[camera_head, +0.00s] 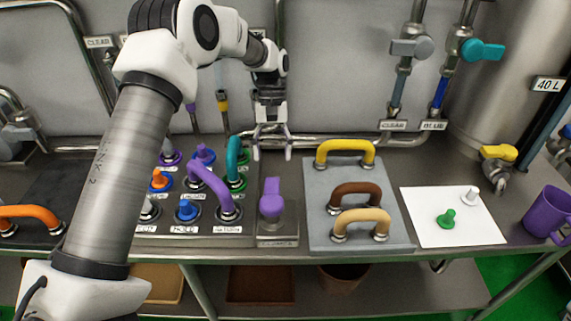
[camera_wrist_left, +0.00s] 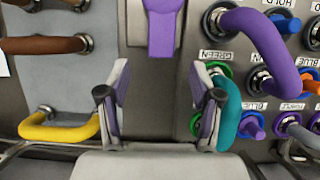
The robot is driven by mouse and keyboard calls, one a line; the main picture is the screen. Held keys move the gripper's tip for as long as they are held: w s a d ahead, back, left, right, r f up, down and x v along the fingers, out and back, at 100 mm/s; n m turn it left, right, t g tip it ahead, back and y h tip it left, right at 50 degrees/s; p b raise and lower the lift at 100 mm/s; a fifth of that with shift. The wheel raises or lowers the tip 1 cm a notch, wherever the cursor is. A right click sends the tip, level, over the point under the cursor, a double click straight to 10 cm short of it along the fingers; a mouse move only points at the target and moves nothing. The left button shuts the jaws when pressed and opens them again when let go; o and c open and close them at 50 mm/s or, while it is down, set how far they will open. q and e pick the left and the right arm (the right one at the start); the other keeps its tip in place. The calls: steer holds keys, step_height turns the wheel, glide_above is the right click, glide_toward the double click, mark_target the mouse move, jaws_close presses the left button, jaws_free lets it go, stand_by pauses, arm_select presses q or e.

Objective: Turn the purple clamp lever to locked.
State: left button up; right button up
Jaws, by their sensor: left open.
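The purple clamp lever (camera_head: 271,203) stands on a small grey plate, with a label at its near edge that is too small to read surely. Its narrow handle end points to the back, away from me. My left gripper (camera_head: 272,152) is open and empty behind the lever, apart from it. In the left wrist view the open gripper (camera_wrist_left: 162,105) has a finger on each side of bare panel, and the lever (camera_wrist_left: 162,25) lies ahead at the top edge, in line with the gap. My right gripper is not in view.
A purple hose arch (camera_head: 210,185) and a teal one (camera_head: 233,160) rise among several ports left of the lever. A grey board (camera_head: 318,200) with yellow, brown and tan handles is at right. A pipe (camera_head: 330,143) runs along the back wall. A purple mug (camera_head: 549,212) is far right.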

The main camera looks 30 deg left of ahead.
mark_target(272, 186)
arm_select(q)
steer(key=s+f, duration=0.1)
steer(key=s+d+f+p, duration=0.1)
steer(key=shift+s+d, duration=0.15)
steer(key=shift+s, duration=0.2)
steer(key=x, duration=0.4)
steer(key=shift+w+f+p, duration=0.15)
steer(key=shift+w+p, duration=0.2)
steer(key=shift+p, duration=0.05)
steer(key=shift+f, duration=0.3)
steer(key=shift+s+r, duration=0.1)
steer(key=shift+s, duration=0.1)
steer(key=c, duration=0.3)
jaws_close()
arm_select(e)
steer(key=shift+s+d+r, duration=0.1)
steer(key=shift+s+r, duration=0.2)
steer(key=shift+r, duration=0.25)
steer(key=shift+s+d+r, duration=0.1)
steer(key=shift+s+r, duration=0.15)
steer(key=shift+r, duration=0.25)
